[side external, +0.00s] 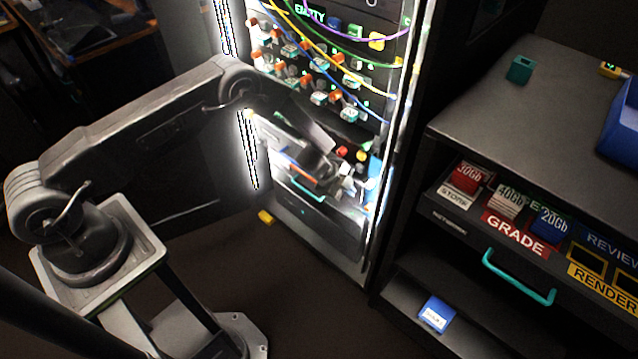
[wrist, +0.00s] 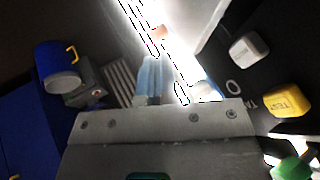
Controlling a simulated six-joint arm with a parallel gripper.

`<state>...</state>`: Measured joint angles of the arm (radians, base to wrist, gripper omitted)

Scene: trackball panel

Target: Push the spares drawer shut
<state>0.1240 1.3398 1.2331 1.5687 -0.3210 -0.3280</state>
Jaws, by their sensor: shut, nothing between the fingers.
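The spares drawer (side external: 325,222) appears to be the grey-fronted drawer low in the lit rack, with a teal handle (side external: 308,190). It seems to stand out from the rack, with small coloured parts above its front edge. How far out it is, I cannot tell. My gripper (side external: 335,170) is low at the drawer's upper edge, partly hidden among bright parts. In the wrist view, the narrow pale-blue fingers (wrist: 151,64) are together and empty. I cannot tell whether they touch the drawer.
Coloured cables (side external: 345,50) hang across the rack above my gripper. A dark cabinet (side external: 500,110) with labelled slots and its own teal handle (side external: 520,278) stands at right. A small yellow block (side external: 266,217) lies by the rack's foot. The wrist view shows a blue mug-like object (wrist: 58,68) and a yellow key (wrist: 287,101).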

